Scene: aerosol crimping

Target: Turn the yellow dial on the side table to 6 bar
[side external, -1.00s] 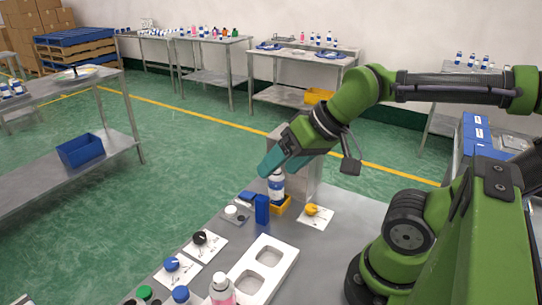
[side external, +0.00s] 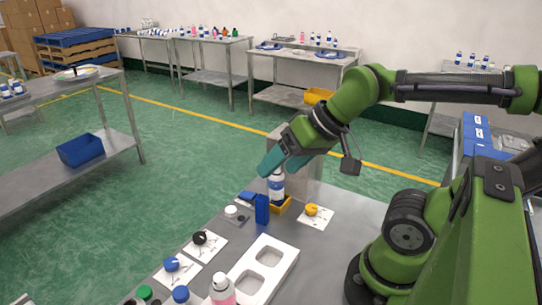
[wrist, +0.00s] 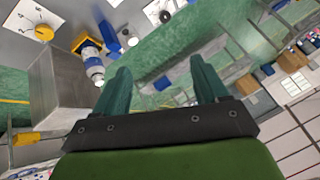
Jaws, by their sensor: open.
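The yellow dial (side external: 311,210) sits on a white marked plate (side external: 318,221) on the grey side table (side external: 345,215). In the wrist view the yellow dial (wrist: 44,33) is at the upper left, with its white plate (wrist: 17,16) beside it. The scale marks are too small to read, so the setting cannot be told. My gripper (side external: 268,170) is above and left of the dial in the side view, apart from it. In the wrist view my gripper (wrist: 160,69) has its two teal fingers spread, with nothing between them.
A white and blue can (side external: 277,184) stands in a yellow holder (side external: 285,206) beside the dial, close to my gripper. A grey metal block (side external: 305,175) stands behind it. Blue (side external: 172,264) and black (side external: 199,238) dials and a white two-pocket tray (side external: 262,268) are nearer the camera.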

